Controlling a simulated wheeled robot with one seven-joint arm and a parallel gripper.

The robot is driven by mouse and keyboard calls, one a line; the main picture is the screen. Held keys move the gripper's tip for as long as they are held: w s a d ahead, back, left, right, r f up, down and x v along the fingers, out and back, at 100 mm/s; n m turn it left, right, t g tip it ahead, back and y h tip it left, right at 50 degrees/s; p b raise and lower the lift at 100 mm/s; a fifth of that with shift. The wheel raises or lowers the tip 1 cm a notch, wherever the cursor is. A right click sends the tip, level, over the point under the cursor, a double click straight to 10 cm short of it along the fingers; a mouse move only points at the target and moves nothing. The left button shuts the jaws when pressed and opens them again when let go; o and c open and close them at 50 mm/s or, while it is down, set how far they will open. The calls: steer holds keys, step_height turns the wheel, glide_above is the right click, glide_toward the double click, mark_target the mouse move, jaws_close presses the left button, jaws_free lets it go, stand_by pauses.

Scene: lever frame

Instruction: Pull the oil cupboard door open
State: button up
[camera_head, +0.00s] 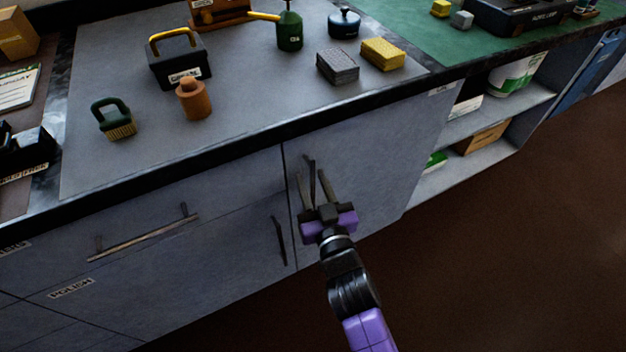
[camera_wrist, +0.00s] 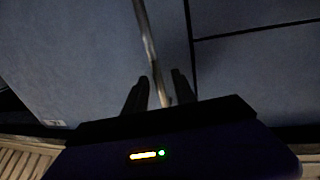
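The grey cupboard door (camera_head: 375,165) is at the right of the bench front and looks shut, flush with the front. Its small label (camera_head: 441,88) is too small to read. It carries a dark upright bar handle (camera_head: 311,172). My gripper (camera_head: 312,182) is in front of this door at the handle, with its fingers apart. In the wrist view the handle (camera_wrist: 148,40) runs down between the two fingers of my gripper (camera_wrist: 160,78). Gaps seem to show on both sides of the bar. The handle's lower end is hidden by my gripper.
Left of the door are a drawer with a long handle (camera_head: 145,238) and a lower door labelled POLISH with an upright handle (camera_head: 279,241). An open shelf (camera_head: 480,122) stands to the right. The worktop (camera_head: 240,95) holds a toolbox, brush and sponges. The brown floor (camera_head: 500,260) is clear.

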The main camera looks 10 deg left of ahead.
steer(key=shift+w, duration=0.1)
jaws_close()
stand_by(1.4)
